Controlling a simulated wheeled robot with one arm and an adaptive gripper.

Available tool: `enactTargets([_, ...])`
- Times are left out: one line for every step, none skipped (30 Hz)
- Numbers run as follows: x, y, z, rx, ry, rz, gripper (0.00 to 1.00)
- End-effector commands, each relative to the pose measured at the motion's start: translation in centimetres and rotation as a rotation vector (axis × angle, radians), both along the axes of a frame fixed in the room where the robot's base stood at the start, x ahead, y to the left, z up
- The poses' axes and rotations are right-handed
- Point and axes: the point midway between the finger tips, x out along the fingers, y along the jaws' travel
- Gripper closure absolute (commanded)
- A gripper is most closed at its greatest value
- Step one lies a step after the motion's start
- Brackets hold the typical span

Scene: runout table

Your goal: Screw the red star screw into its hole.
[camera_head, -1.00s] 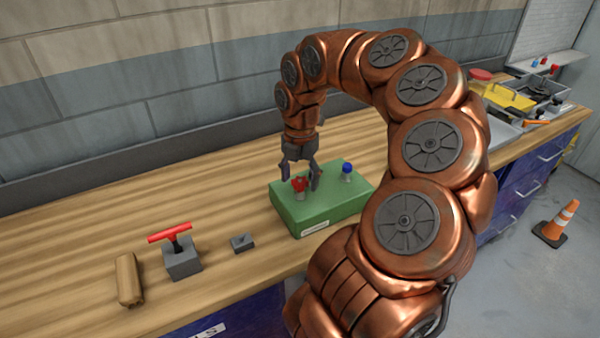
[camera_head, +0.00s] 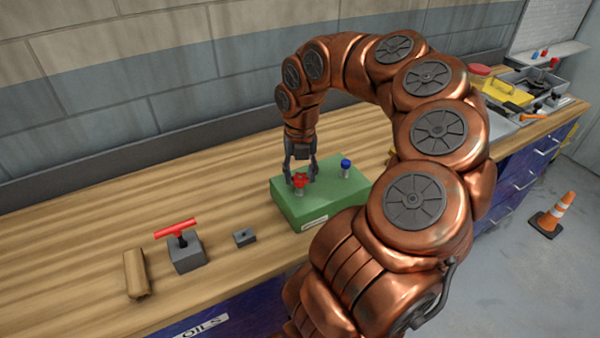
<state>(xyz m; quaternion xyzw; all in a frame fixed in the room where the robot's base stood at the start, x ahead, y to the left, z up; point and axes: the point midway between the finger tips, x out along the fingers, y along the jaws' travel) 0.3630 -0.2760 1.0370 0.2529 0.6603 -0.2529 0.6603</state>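The red star screw (camera_head: 301,180) stands upright at the left part of the green block (camera_head: 308,210), its red head above the block's top and a pale shank below it. My gripper (camera_head: 301,177) points down over it, with one dark finger on each side of the red head. At this size I cannot tell whether the fingers touch the head or stand slightly apart. The hole under the screw is hidden.
A blue-headed screw (camera_head: 346,165) stands on the same block, to the right. Left of the block are a small grey block (camera_head: 244,238), a grey block (camera_head: 187,254) with a red T-handle (camera_head: 175,229) and a wooden piece (camera_head: 136,274). The back left table is clear.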

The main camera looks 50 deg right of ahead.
Motion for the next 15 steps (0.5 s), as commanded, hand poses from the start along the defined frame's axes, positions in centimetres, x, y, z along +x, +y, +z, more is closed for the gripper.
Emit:
enactTargets([0.0,0.0,0.0,0.0,0.0,0.0,0.6])
enactTargets([0.0,0.0,0.0,0.0,0.0,0.0,0.64])
enactTargets([0.0,0.0,0.0,0.0,0.0,0.0,0.68])
enactTargets([0.0,0.0,0.01,0.0,0.0,-0.001,0.71])
enactTargets([0.0,0.0,0.01,0.0,0.0,-0.001,0.74])
enactTargets([0.0,0.0,0.01,0.0,0.0,-0.001,0.78])
enactTargets([0.0,0.0,0.01,0.0,0.0,-0.001,0.81])
enactTargets([0.0,0.0,0.01,0.0,0.0,-0.001,0.84])
enactTargets([0.0,0.0,0.01,0.0,0.0,-0.001,0.89])
enactTargets([0.0,0.0,0.01,0.0,0.0,-0.001,0.92])
enactTargets([0.0,0.0,0.01,0.0,0.0,-0.001,0.95])
enactTargets([0.0,0.0,0.01,0.0,0.0,-0.001,0.99])
enactTargets([0.0,0.0,0.01,0.0,0.0,-0.001,1.0])
enactTargets([0.0,0.0,0.01,0.0,0.0,-0.002,1.0])
enactTargets([0.0,0.0,-0.05,0.0,0.0,-0.007,1.0])
